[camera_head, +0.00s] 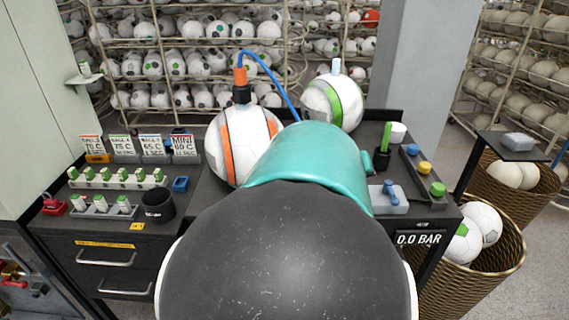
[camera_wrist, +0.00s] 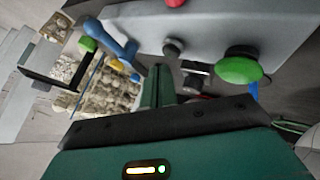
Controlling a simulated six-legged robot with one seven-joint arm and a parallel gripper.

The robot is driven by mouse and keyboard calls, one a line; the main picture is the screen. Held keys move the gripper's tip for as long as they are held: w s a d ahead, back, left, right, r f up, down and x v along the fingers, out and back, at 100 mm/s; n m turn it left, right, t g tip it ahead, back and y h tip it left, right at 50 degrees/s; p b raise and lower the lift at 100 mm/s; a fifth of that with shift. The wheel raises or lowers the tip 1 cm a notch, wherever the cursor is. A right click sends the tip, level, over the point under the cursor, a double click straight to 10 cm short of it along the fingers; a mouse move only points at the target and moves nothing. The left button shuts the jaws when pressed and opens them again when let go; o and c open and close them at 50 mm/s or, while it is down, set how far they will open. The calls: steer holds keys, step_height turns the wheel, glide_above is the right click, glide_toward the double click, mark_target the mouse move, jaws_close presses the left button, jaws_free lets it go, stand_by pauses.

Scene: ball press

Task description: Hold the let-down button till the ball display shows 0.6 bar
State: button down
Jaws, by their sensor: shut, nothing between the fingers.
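The dark display (camera_head: 420,239) on the bench's right front reads 0.0 BAR. A white and orange ball (camera_head: 228,145) stands on the bench with an orange-black fitting and blue hose on top. On the bench's right are round blue (camera_head: 412,150), yellow (camera_head: 424,167) and green (camera_head: 438,189) buttons; I cannot tell which is the let-down button. In the wrist view, my gripper (camera_wrist: 160,72) is shut and empty, its dark green fingers beside a grey panel with a dark knob (camera_wrist: 173,48) and a green mushroom button (camera_wrist: 238,67). Contact is unclear. My arm hides my gripper in the head view.
A white and green ball (camera_head: 332,103) stands behind the arm. Ball cards (camera_head: 150,145), a black cup (camera_head: 158,205) and rows of green-topped pieces (camera_head: 118,177) occupy the bench's left. Wicker baskets of balls (camera_head: 478,272) stand at the right. Ball racks fill the back.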

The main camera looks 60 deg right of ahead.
steer(key=shift+r, duration=0.15)
steer(key=shift+r, duration=2.4)
